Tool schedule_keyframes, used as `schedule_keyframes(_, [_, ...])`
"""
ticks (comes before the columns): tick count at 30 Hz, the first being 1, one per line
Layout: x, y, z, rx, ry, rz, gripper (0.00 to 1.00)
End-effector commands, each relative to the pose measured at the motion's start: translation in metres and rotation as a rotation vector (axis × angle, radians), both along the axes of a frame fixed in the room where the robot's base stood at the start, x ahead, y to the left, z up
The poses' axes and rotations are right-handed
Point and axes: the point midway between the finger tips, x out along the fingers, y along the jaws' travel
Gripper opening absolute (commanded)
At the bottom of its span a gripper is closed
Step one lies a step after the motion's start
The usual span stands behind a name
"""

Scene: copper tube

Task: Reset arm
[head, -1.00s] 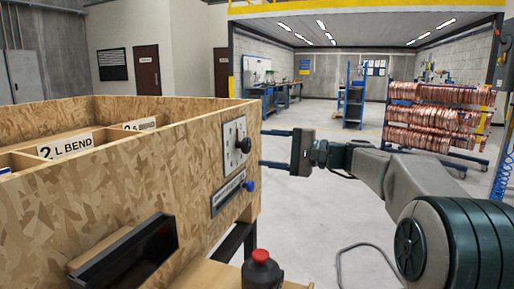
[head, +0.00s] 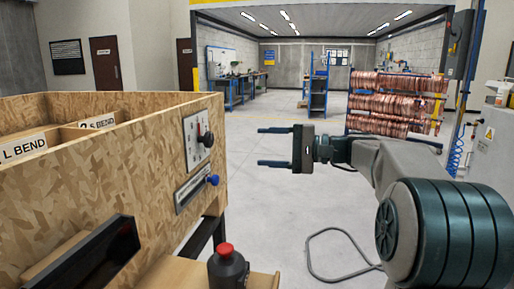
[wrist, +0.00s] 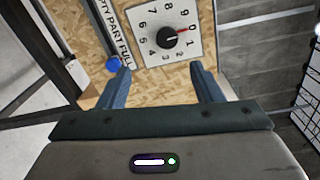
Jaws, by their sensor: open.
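My gripper (head: 272,147) is open and empty, held in the air to the right of the wooden bin's end panel, its two fingers pointing left. In the wrist view the open fingers (wrist: 160,88) point toward the panel, with a white dial plate (wrist: 166,27) beyond them. The plate's black knob (wrist: 169,37) has its red pointer near 0. The dial also shows in the head view (head: 198,139). A blue button (wrist: 113,63) sits beside the left finger in the wrist view. The gripper stands apart from the dial and the button.
The chipboard bin (head: 120,165) fills the left, with labelled compartments and a dark tray (head: 95,262) on its side. A black bottle with a red cap (head: 227,265) stands on a ledge. A copper tube rack (head: 390,105) stands behind. The floor (head: 265,205) between is clear.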

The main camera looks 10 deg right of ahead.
Motion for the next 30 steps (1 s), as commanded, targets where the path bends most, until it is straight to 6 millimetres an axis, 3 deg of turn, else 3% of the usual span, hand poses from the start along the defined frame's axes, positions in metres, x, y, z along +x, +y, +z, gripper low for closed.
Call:
schedule_keyframes(2, [-0.012, 0.013, 0.001, -0.072, 0.031, 0.006, 0.59])
schedule_keyframes(6, [-0.052, 0.038, -0.018, -0.303, 0.112, 0.018, 0.59])
schedule_keyframes(11, [-0.112, 0.046, -0.049, -0.619, 0.172, 0.041, 0.59])
schedule_keyframes(16, [-0.177, 0.030, -0.073, -0.953, 0.169, 0.078, 0.59])
schedule_keyframes(21, [-0.234, -0.001, -0.087, -1.263, 0.097, 0.132, 0.59])
schedule_keyframes(25, [-0.263, -0.023, -0.092, -1.437, 0.023, 0.175, 0.59])
schedule_keyframes(30, [-0.279, -0.038, -0.097, -1.557, -0.045, 0.209, 0.59])
